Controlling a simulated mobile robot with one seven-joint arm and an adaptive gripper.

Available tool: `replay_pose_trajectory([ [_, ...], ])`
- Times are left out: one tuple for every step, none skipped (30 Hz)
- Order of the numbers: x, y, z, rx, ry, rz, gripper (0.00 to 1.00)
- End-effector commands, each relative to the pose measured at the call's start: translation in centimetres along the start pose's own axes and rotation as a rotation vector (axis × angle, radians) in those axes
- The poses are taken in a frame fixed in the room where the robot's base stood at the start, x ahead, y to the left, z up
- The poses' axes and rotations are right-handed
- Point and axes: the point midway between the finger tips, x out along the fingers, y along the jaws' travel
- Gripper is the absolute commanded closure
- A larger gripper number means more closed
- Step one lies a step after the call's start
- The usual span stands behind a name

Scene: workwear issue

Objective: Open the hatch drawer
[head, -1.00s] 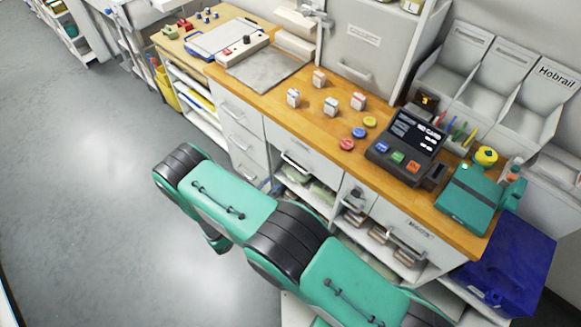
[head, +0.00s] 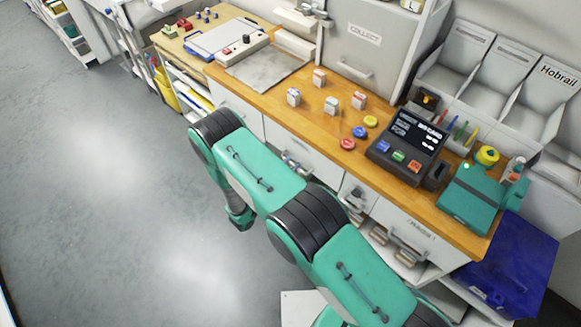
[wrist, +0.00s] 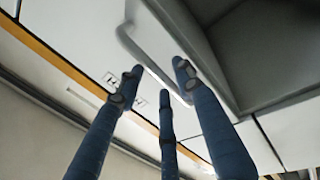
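In the wrist view a pale drawer front (wrist: 85,25) fills the upper left, with a grey bar handle (wrist: 150,48) on it. My gripper (wrist: 158,80) has its dark blue fingers spread at this handle, two on one side and one on the other. The fingertips are very near the handle, but I cannot tell whether they touch it. In the head view a middle drawer (head: 318,168) under the counter looks shut, partly covered by my arm. The gripper is mostly hidden there. The labels are too small to read, so I cannot tell which drawer is the hatch drawer.
The wooden counter (head: 270,95) carries small boxes, coloured discs, a dark terminal (head: 405,145) and a teal device (head: 468,198). A grey hatch marked COLLECT (head: 365,45) stands behind it. A blue bin (head: 515,255) is at the right. The floor (head: 110,200) at left is clear.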

Motion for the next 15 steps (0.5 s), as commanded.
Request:
replay_pose_trajectory([
  [0.1, -0.01, 0.01, 0.0, 0.0, 0.0, 0.64],
  [0.13, -0.01, 0.01, 0.0, 0.0, 0.0, 0.64],
  [0.14, 0.0, 0.01, 0.0, 0.0, 0.0, 0.64],
  [0.14, 0.0, 0.01, 0.0, 0.0, 0.0, 0.64],
  [0.14, 0.0, 0.0, 0.0, 0.0, 0.0, 0.64],
  [0.13, 0.01, 0.0, 0.0, 0.0, 0.0, 0.64],
  [0.13, 0.01, 0.0, 0.0, 0.0, 0.0, 0.64],
  [0.13, 0.01, 0.0, 0.0, 0.0, 0.0, 0.64],
  [0.12, 0.01, 0.0, 0.0, 0.0, 0.0, 0.64],
  [0.12, 0.01, 0.0, 0.0, 0.0, 0.0, 0.68],
  [0.12, 0.01, 0.0, 0.0, 0.0, 0.0, 0.74],
  [0.12, 0.01, 0.0, 0.0, 0.0, 0.0, 0.82],
  [0.12, 0.01, 0.0, 0.0, 0.0, 0.0, 0.88],
  [0.11, 0.01, 0.0, 0.0, 0.0, 0.0, 0.94],
  [0.11, 0.0, 0.0, 0.0, 0.0, 0.0, 1.0],
])
